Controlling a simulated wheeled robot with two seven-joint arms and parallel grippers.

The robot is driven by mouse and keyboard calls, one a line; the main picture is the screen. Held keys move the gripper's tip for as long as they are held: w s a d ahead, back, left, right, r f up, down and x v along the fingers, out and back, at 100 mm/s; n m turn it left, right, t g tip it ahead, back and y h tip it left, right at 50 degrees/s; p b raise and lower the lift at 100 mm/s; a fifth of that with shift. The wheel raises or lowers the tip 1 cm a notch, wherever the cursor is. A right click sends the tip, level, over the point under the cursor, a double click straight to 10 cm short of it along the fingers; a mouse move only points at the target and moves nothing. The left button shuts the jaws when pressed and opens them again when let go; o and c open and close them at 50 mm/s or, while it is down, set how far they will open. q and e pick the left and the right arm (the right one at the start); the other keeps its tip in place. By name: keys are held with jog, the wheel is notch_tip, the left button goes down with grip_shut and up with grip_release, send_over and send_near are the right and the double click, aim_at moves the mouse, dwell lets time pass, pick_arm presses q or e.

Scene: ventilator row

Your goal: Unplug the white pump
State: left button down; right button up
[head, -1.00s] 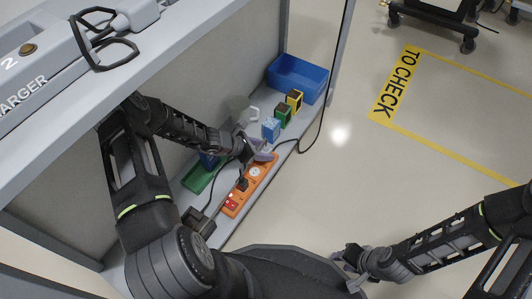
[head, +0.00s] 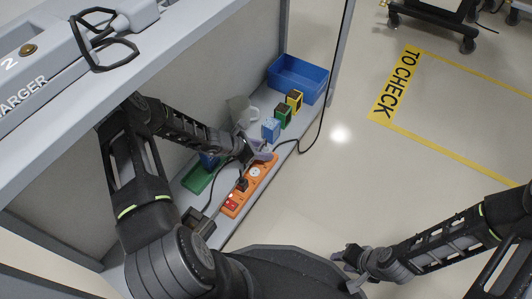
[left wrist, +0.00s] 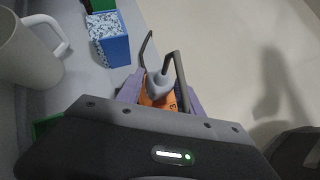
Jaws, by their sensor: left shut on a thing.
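The orange power strip (head: 262,170) lies along the front of the lower shelf. My left gripper (head: 259,152) is low over its far end. In the left wrist view, my left gripper (left wrist: 158,92) has its purple fingers shut on a grey plug (left wrist: 158,85). The plug stands over the orange strip (left wrist: 170,101); whether it is fully seated is hidden. A black plug (head: 242,184) sits nearer on the strip, by a red switch (head: 231,203). My right gripper (head: 349,258) hangs over the floor away from the shelf; its jaws are too small to tell. No white pump is clearly identifiable.
A dark cable (head: 318,120) hangs at the shelf's right.

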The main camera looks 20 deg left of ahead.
aim_at(263, 151)
pick_arm(q)
jog(key=shift+r, duration=0.35)
dwell(0.3)
jog(key=shift+r+p, duration=2.05)
jog(key=shift+r, duration=0.25)
